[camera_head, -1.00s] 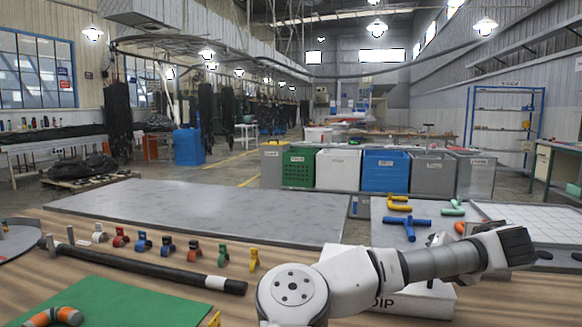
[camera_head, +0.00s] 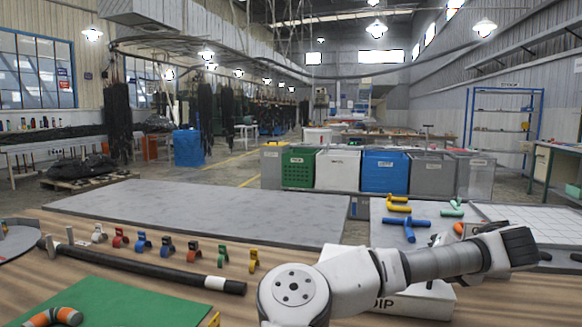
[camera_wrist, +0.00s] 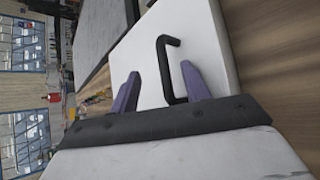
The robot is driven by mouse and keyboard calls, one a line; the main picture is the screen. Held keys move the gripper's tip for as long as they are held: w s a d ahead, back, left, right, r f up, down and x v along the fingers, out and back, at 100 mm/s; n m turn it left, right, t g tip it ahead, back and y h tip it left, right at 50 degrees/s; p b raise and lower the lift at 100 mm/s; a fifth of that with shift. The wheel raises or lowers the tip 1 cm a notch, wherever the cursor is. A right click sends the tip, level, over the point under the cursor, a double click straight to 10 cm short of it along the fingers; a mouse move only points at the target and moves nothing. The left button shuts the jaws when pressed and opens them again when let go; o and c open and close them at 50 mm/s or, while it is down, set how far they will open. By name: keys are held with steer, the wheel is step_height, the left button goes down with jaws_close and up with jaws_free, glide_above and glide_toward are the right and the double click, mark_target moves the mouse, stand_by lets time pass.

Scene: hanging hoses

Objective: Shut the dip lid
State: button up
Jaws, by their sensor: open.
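The white box marked DIP (camera_head: 425,302) stands on the wooden bench behind my arm in the head view. My arm hides much of its top. In the wrist view a flat white panel (camera_wrist: 210,50), apparently the dip lid, carries a black bracket handle (camera_wrist: 164,68). My gripper (camera_wrist: 159,68) has two purple fingers, spread open and empty. The handle shows between the fingers in the picture. I cannot tell whether they touch it, or how far the lid stands open. My fingers are not visible in the head view.
A black hose (camera_head: 150,268) lies on the bench, with several coloured clips (camera_head: 168,246) behind it. A green mat (camera_head: 130,305) is at front left. Blue and yellow pipe pieces (camera_head: 407,224) lie on a grey tray at right. A broad grey slab (camera_head: 210,210) is clear.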

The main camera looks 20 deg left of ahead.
steer(key=shift+o, duration=1.4)
steer(key=shift+s+d, duration=0.6)
steer(key=shift+d, duration=0.05)
steer(key=shift+b+v, duration=0.35)
steer(key=shift+v, duration=0.7)
steer(key=shift+a+r+v, duration=0.1)
steer(key=shift+r+v, duration=0.05)
steer(key=shift+v, duration=0.65)
steer(key=shift+a+r+v, duration=0.15)
steer(key=shift+v, duration=0.7)
steer(key=shift+w, duration=0.15)
